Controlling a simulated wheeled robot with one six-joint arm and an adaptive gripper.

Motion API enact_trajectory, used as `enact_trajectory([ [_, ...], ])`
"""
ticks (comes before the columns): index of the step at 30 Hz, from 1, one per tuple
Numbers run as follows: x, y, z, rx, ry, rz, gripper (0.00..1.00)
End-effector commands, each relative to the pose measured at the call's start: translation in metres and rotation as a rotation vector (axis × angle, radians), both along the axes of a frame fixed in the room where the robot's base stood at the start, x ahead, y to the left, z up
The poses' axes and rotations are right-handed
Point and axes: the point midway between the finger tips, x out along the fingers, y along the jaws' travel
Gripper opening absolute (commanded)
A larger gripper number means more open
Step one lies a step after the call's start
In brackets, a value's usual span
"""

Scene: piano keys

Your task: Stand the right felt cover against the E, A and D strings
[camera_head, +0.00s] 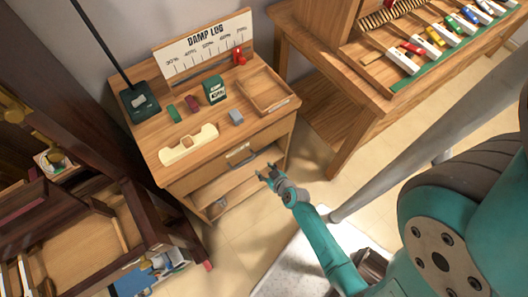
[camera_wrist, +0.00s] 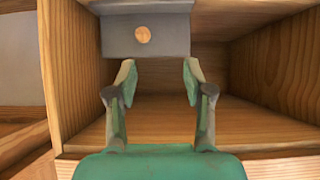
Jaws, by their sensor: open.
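My gripper (camera_head: 267,172) is open in front of the wooden cabinet (camera_head: 180,184), below its drawer. In the wrist view, its two green-tipped fingers (camera_wrist: 159,78) point into an open wooden compartment (camera_wrist: 160,118), with nothing between them. A grey block-like part with a round copper-coloured disc (camera_wrist: 142,35) shows above the fingertips; I cannot tell what it is. I cannot identify a felt cover or the E, A and D strings. A small green block (camera_head: 172,113) and a maroon block (camera_head: 192,103) lie on the cabinet top.
The cabinet top also holds a green box (camera_head: 214,90), a grey block (camera_head: 236,117), a cream holder (camera_head: 189,145), a wooden tray (camera_head: 285,101) and a red item (camera_head: 239,56). A keyboard bench (camera_head: 345,75) stands right. Dark furniture (camera_head: 75,255) stands left.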

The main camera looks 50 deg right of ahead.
Motion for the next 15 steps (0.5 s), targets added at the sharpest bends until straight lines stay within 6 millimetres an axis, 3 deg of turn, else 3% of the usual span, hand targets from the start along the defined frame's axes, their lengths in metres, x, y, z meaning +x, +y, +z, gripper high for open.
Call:
enact_trajectory([
  [1,0.014,-0.014,-0.005,0.005,0.0,-0.007,0.52],
  [6,0.04,-0.042,-0.016,0.019,0.007,-0.007,0.52],
  [15,0.057,-0.054,-0.024,0.025,0.008,-0.004,0.52],
])
